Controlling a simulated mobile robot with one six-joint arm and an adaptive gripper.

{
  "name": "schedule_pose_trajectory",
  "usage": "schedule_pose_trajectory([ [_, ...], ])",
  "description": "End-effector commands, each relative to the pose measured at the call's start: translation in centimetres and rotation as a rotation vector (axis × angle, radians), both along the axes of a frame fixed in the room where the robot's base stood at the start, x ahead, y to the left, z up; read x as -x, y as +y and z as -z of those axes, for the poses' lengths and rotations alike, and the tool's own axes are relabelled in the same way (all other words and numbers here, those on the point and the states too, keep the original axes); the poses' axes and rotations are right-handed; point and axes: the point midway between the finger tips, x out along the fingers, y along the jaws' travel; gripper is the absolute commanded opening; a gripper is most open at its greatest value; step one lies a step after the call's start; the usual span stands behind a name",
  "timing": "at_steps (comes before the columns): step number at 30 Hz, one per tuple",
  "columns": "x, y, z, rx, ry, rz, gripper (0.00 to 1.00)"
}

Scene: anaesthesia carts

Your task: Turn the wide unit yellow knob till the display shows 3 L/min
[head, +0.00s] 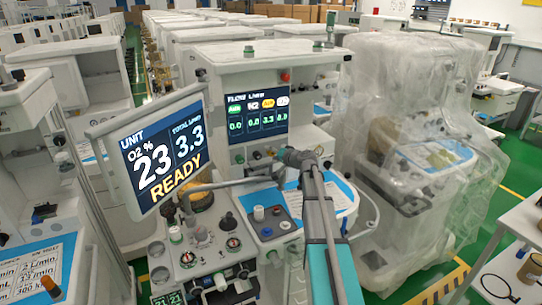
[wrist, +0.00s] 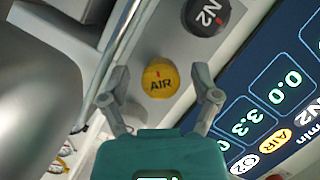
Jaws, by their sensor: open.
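The yellow knob (wrist: 160,78), marked AIR with a small red line, sits on the unit's pale panel in the wrist view. My gripper (wrist: 159,72) is open, with one finger on each side of the knob and visible gaps to it. In the head view my gripper (head: 298,158) is in front of the wide unit, and the knob is hidden there. The flow display (head: 258,116) reads 3.3 under the yellow label and 0.0 elsewhere. The tilted screen (head: 158,150) shows total 3.3 L/min, O2 23 % and READY.
A dark N2 knob (wrist: 207,15) is close to the yellow knob, at upper right in the wrist view. A plastic-covered cart (head: 415,140) stands at right. Other carts crowd the left and back.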

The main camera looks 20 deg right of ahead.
Motion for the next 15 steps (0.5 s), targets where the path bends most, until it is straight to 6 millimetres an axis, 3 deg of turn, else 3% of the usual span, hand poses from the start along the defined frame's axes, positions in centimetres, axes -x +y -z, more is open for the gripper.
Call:
schedule_pose_trajectory([
  [12,-0.46,0.19,0.10,0.000,0.000,0.000,0.79],
  [15,-0.45,0.20,0.10,0.000,0.000,0.000,0.63],
])
